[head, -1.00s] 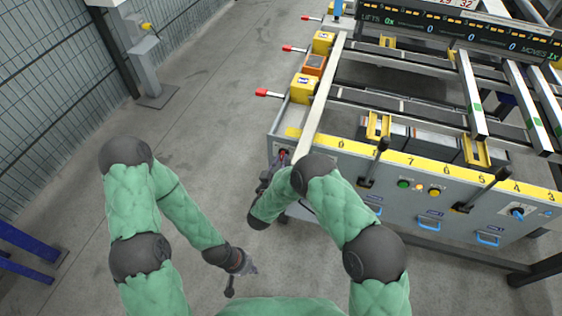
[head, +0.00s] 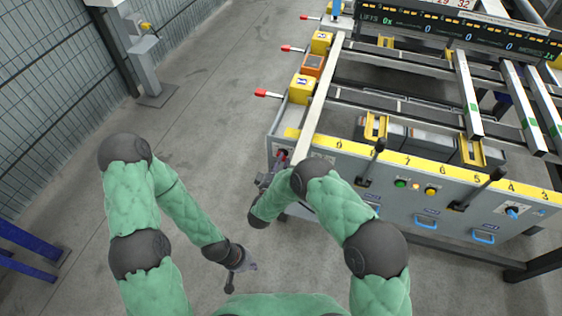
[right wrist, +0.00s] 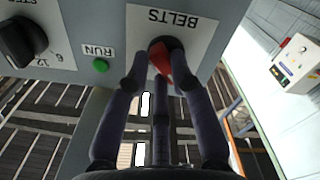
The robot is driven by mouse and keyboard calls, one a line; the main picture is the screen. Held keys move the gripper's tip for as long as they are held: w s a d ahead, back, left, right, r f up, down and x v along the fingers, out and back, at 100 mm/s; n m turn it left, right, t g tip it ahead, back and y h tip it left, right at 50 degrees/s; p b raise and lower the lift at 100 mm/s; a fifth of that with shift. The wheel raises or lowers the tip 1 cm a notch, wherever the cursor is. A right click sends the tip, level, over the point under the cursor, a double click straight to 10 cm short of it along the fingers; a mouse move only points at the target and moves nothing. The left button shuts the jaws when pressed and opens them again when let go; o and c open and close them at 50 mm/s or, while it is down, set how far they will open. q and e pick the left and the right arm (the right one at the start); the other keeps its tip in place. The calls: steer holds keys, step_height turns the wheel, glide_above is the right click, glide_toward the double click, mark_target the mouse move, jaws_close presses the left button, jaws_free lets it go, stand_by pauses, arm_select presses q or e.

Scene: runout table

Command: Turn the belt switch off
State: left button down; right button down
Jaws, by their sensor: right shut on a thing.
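The belt switch (right wrist: 162,58) is a red knob on a dark round base, under a white label reading BELTS, in the right wrist view. Its red part points down and slightly right in that picture. My right gripper (right wrist: 158,72) is shut on the knob, with fingers on both sides of it. In the head view the right gripper (head: 268,180) is at the left end of the table's front panel (head: 335,180), and the switch is mostly hidden there. My left gripper (head: 240,280) hangs empty over the floor, its fingers spread.
A green RUN lamp (right wrist: 100,66) and a black dial (right wrist: 22,42) sit beside the switch. Black levers (head: 372,160) and blue handles (head: 425,223) stick out along the front panel. Red-tipped levers (head: 267,94) project from the table's left side.

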steer(key=shift+n, duration=0.4)
steer(key=c, duration=1.1)
jaws_free()
steer(key=shift+o, duration=0.2)
steer(key=shift+r, duration=0.15)
step_height(320, 180, up, 10)
